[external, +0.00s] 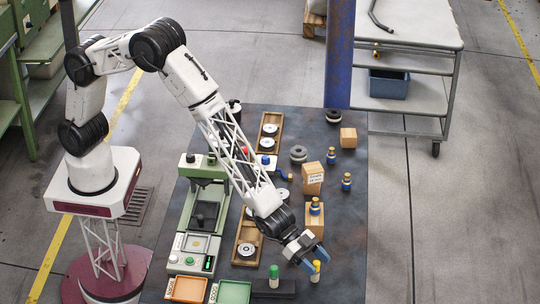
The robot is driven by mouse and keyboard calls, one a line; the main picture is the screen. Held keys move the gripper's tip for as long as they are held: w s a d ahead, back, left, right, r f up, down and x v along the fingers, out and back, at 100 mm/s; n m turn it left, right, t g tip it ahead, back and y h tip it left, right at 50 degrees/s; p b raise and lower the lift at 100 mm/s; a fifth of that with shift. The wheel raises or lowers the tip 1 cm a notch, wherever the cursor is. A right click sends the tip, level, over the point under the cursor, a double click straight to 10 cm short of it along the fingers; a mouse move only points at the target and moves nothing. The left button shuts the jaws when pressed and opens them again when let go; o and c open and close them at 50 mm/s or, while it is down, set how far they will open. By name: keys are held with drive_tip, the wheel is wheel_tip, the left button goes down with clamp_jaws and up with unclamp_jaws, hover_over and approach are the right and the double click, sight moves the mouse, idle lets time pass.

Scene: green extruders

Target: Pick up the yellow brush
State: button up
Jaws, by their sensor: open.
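The yellow brush (316,268) appears as a small upright yellow-topped piece near the front edge of the dark work mat. My gripper (314,263) has blue fingers and is open, pointing down and right, right at the brush. The brush top seems to be between or just in front of the fingertips; I cannot tell whether they touch it. The lower part of the brush is small and hard to make out.
A green-topped piece (273,272) stands to the left by a dark block (273,290). Orange (187,289) and green (233,293) trays sit front left. A wooden block (315,221) is behind my gripper. A blue post (339,55) rises at the back.

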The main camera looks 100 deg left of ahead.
idle(0.5)
drive_tip(key=c, duration=1)
drive_tip(key=shift+r, duration=0.1)
drive_tip(key=shift+r, duration=0.65)
wheel_tip(320, 180, up, 2)
drive_tip(key=shift+r, duration=0.1)
drive_tip(key=shift+c, duration=0.2)
drive_tip(key=s+a, duration=0.3)
drive_tip(key=s, duration=0.4)
drive_tip(key=s+a+r, duration=0.1)
drive_tip(key=s+a, duration=0.3)
drive_tip(key=s, duration=0.3)
drive_tip(key=shift+s+r, duration=0.15)
drive_tip(key=shift+s, duration=0.1)
